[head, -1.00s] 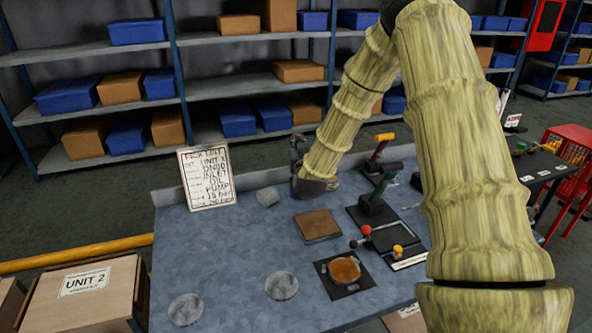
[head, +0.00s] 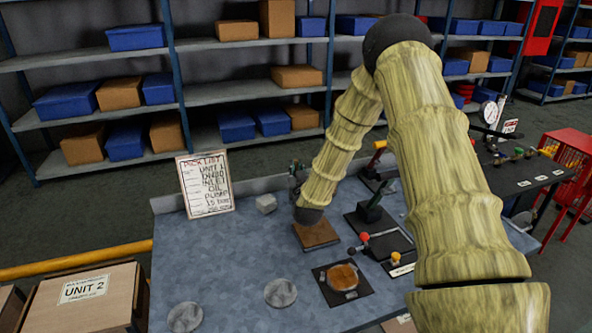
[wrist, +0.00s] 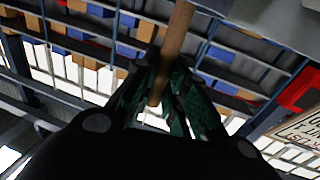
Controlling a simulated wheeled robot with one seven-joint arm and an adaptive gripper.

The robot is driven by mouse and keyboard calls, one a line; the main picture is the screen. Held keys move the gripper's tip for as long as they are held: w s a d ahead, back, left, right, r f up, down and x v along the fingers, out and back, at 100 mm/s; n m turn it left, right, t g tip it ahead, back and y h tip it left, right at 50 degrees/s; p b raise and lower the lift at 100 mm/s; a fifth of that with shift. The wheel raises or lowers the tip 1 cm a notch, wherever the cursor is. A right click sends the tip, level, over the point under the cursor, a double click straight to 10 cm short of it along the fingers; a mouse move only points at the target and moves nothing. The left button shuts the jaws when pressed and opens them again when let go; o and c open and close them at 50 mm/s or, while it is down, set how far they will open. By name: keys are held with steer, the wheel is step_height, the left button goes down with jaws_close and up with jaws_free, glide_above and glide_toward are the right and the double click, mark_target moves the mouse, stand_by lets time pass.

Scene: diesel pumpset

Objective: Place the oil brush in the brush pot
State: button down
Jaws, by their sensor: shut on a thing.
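My gripper (wrist: 166,82) has dark green fingers closed around a light wooden handle (wrist: 176,35), which I take to be the oil brush's. The handle runs tilted from between the fingers to the top edge of the wrist view; no bristles show. In the head view, part of my gripper (head: 296,172) shows small and dark at the back edge of the bench, beside my forearm; the brush cannot be made out there. I cannot identify the brush pot for sure. A round brown-topped piece (head: 342,277) sits on a black square plate at the bench front.
The blue-grey bench (head: 225,265) carries a brown block (head: 316,236), two grey discs (head: 281,292), a pale lump (head: 266,203) and levers with red and yellow knobs (head: 365,237). A pick-list board (head: 205,183) stands at the back left.

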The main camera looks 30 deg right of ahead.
steer(key=shift+f, duration=0.1)
steer(key=c, duration=1.5)
jaws_free()
steer(key=shift+o, duration=0.2)
steer(key=b+v, duration=0.2)
steer(key=v, duration=1)
